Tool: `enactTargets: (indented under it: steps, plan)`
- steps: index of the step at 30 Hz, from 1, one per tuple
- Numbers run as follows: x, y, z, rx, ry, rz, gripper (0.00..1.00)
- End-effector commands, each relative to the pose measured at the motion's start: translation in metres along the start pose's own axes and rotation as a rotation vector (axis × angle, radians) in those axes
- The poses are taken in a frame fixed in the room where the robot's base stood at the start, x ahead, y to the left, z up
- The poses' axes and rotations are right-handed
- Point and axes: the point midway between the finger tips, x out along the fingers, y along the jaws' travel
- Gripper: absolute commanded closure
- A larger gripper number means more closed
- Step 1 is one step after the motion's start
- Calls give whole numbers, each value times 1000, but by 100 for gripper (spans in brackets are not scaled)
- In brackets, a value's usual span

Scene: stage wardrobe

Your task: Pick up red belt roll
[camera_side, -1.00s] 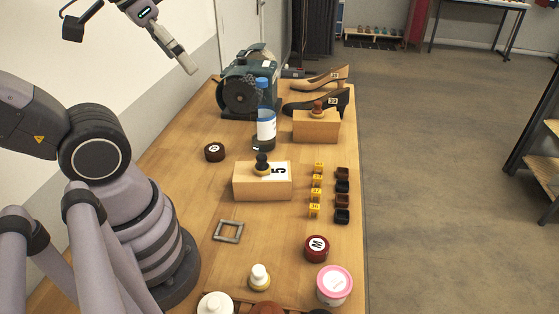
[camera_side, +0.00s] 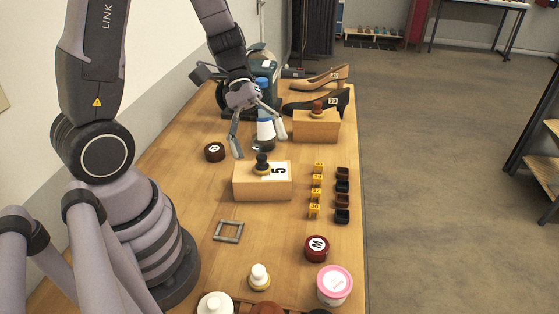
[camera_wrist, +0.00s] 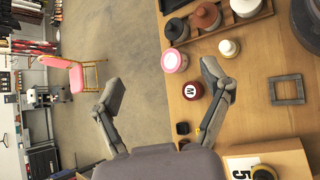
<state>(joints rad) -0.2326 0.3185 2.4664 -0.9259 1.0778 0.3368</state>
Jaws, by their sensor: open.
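The red belt roll (camera_side: 317,248) is a dark red disc with a white label marked M on top. It lies flat on the wooden table near its right edge, between the pink-lidded tub and the brown and black blocks. My gripper (camera_side: 258,146) is open and empty, above the far part of the table by the bottle and the block marked 5. In the wrist view my gripper (camera_wrist: 162,92) has its fingers spread wide.
A pink-lidded tub (camera_side: 334,286) stands close to the roll. A grey square frame (camera_side: 229,231) lies left. A dark brown roll (camera_side: 214,152) sits further back.

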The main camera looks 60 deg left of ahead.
Motion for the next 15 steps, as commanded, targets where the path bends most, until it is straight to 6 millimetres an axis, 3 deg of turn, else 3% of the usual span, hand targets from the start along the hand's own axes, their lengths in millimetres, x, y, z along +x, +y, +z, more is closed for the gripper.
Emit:
enactTargets:
  steps: [8, 15]
  plan:
    - [50, -16, -84, -490, -140, 359, 22]
    - [95, -64, -146, -859, -114, 573, 22]
